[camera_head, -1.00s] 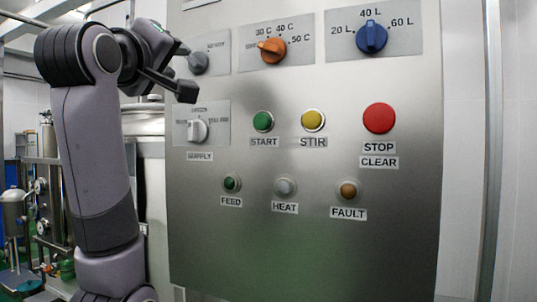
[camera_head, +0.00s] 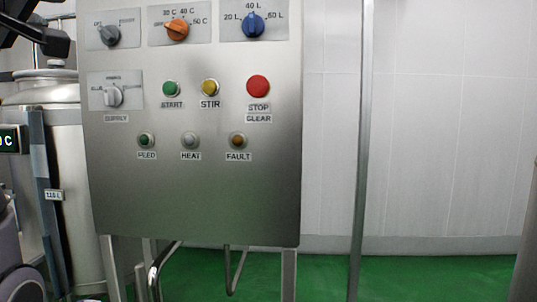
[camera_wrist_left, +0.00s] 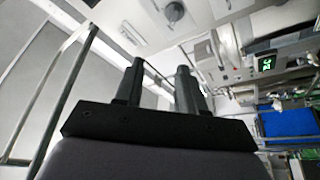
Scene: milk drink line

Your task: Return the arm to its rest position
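My left arm (camera_head: 18,268) shows only in part at the left edge of the head view. My left gripper (camera_head: 38,32) is a dark, cut-off shape in the top left corner there, left of the control panel (camera_head: 200,205) and apart from it. In the left wrist view, the two black fingers of my left gripper (camera_wrist_left: 160,78) stand apart with an empty gap between them. My right gripper is in neither view.
The panel carries a blue knob (camera_head: 253,26), an orange knob (camera_head: 177,30), a red stop button (camera_head: 258,87) and several other controls. A steel tank (camera_head: 80,200) stands left of it. Green floor (camera_head: 430,275) and white wall (camera_head: 430,130) to the right look clear.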

